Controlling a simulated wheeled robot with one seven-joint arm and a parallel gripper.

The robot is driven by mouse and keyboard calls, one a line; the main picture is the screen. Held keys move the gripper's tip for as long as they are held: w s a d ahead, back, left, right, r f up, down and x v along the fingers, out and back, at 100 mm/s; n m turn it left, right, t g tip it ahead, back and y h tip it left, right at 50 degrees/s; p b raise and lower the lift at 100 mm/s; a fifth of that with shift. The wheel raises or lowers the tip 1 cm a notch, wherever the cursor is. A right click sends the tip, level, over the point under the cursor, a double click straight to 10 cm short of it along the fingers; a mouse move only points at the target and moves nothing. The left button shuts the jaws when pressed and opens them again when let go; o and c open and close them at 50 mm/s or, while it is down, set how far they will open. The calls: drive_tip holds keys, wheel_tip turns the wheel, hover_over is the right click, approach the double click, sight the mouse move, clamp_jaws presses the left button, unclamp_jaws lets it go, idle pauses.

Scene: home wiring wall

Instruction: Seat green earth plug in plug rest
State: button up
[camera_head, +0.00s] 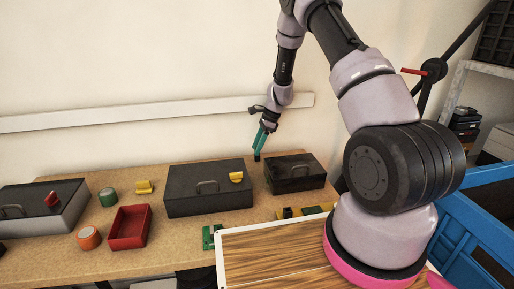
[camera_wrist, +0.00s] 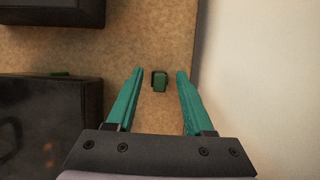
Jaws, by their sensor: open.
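My gripper (camera_head: 258,154) has long teal fingers and is over the back of the wooden table, near the wall, behind the black boxes. In the wrist view my gripper (camera_wrist: 160,71) is open and empty. A small green block with a dark edge (camera_wrist: 160,82), which looks like the green earth plug, is between the fingertips in that picture, with clear gaps on both sides. It appears to be on or just above the table; its height is hard to tell. A plug rest cannot be made out for certain; the dark edge may belong to it.
Two black boxes (camera_head: 208,192) (camera_head: 295,173) stand by the gripper. A red tray (camera_head: 128,229), green roll (camera_head: 108,196), orange roll (camera_head: 89,238) and yellow piece (camera_head: 145,187) lie left. A green piece (camera_head: 212,237) lies at the front. The wall (camera_wrist: 255,85) is close at the wrist view's right.

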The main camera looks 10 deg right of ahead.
drive_tip(key=v, duration=1)
drive_tip(key=shift+r, duration=0.2)
drive_tip(key=s+r+n+t, duration=0.15)
drive_tip(key=s+r, duration=0.25)
drive_tip(key=r, duration=0.4)
drive_tip(key=s+r+n+t, duration=0.1)
drive_tip(key=s+r+n, duration=0.25)
drive_tip(key=r, duration=0.35)
drive_tip(key=s+r+n+t, duration=0.1)
drive_tip(key=s+r, duration=0.4)
drive_tip(key=r, duration=0.3)
drive_tip(key=s+d+r+n+t+h, duration=0.1)
drive_tip(key=s+r+n, duration=0.3)
drive_tip(key=s, duration=0.6)
drive_tip(key=s+r+n+t+h, duration=0.1)
drive_tip(key=s+r+n+t, duration=0.1)
drive_tip(key=s, duration=0.8)
drive_tip(key=shift+s+d+r+n+t+h, duration=0.3)
drive_tip(key=shift+d+r+n+t, duration=0.1)
drive_tip(key=shift+r+n, duration=0.55)
